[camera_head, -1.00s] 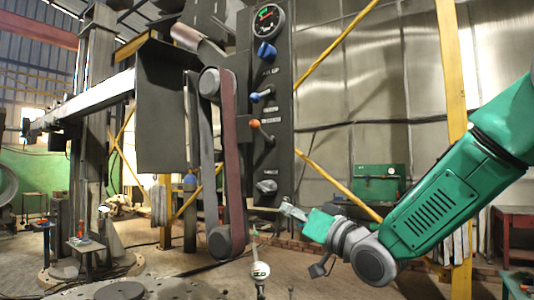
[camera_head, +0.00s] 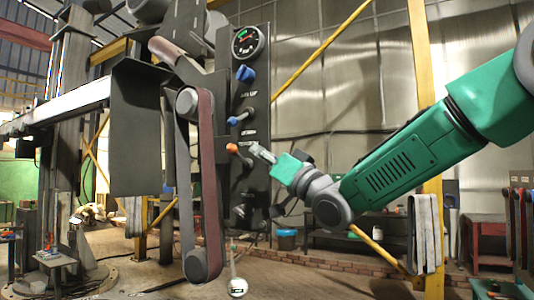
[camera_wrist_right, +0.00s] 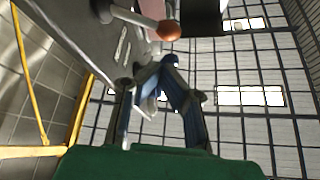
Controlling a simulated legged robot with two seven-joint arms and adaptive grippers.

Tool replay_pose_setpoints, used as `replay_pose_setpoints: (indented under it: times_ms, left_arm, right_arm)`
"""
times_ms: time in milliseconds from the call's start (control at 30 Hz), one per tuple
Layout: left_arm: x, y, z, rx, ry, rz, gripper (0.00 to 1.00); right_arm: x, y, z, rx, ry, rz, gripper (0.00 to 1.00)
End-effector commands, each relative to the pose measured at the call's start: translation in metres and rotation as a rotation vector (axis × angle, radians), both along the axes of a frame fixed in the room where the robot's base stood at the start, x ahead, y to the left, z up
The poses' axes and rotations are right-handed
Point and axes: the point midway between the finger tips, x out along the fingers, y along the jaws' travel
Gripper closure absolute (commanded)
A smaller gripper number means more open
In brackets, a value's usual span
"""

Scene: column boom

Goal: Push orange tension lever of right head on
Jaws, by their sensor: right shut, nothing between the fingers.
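The orange-knobbed lever (camera_head: 232,148) sits on a dark upright control panel (camera_head: 262,95), below a blue-tipped lever. Its knob points up and left from its pivot. In the right wrist view the orange knob (camera_wrist_right: 168,31) is on a grey shaft at the top, just beyond the fingertips. My right gripper (camera_head: 256,150) is shut and empty, just right of the lever in the head view. Its fingers converge in the wrist view (camera_wrist_right: 168,62), below the knob; I see no clear contact. My left gripper is not in view.
Above the lever are a blue-tipped lever (camera_head: 238,119), a blue knob (camera_head: 245,74) and a round gauge (camera_head: 246,42). A belt sander loop (camera_head: 210,190) hangs left of the panel. A yellow post (camera_head: 424,60) stands behind my right arm. Open floor lies below.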

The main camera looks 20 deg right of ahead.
Motion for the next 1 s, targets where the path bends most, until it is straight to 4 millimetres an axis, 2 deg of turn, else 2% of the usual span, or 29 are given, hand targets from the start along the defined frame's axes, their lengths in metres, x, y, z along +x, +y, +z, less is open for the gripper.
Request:
replay_pose_setpoints:
  times_ms: [100,300,1000]
  left_arm:
    - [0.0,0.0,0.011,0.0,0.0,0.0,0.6]
    - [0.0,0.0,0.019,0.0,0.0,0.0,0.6]
    - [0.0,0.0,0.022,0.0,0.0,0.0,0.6]
  right_arm:
    - [0.018,0.01,0.014,-0.003,-0.001,0.0,1.0]
    - [0.037,0.018,0.025,0.0,0.0,0.0,1.0]
    - [0.051,0.023,0.025,-0.023,-0.017,0.0,1.0]
